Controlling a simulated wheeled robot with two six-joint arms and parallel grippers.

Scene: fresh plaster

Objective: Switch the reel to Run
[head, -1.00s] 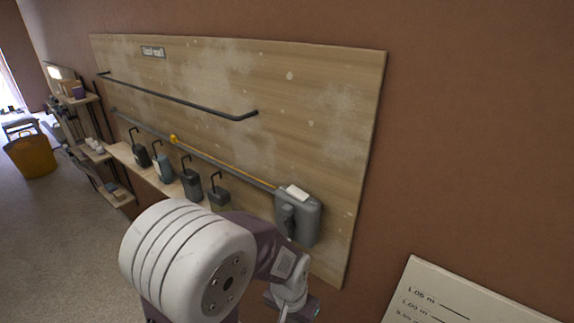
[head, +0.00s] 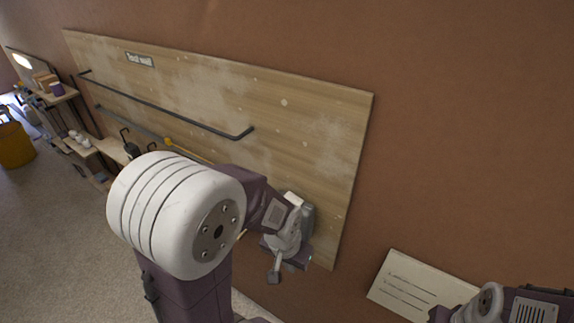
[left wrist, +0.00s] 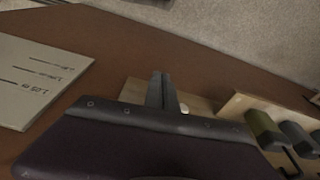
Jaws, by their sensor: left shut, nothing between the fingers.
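The reel is a grey box (head: 308,217) with a white label on top (head: 293,198), at the lower right of the wooden board. My left wrist hides most of its front and its switch, so I cannot tell the setting. My left gripper (head: 274,278) is shut and empty, just below and in front of the reel in the head view; I cannot tell whether it touches anything. In the left wrist view its fingers (left wrist: 162,90) show together against the board. Part of my right arm shows at the bottom right, its fingers out of sight.
The wooden board (head: 330,130) carries a dark rail (head: 170,102). A yellow line shows beside my arm. Dark hanging blocks (left wrist: 265,130) are at the right of the left wrist view. A height card (head: 415,285) is on the wall. Shelves stand far left.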

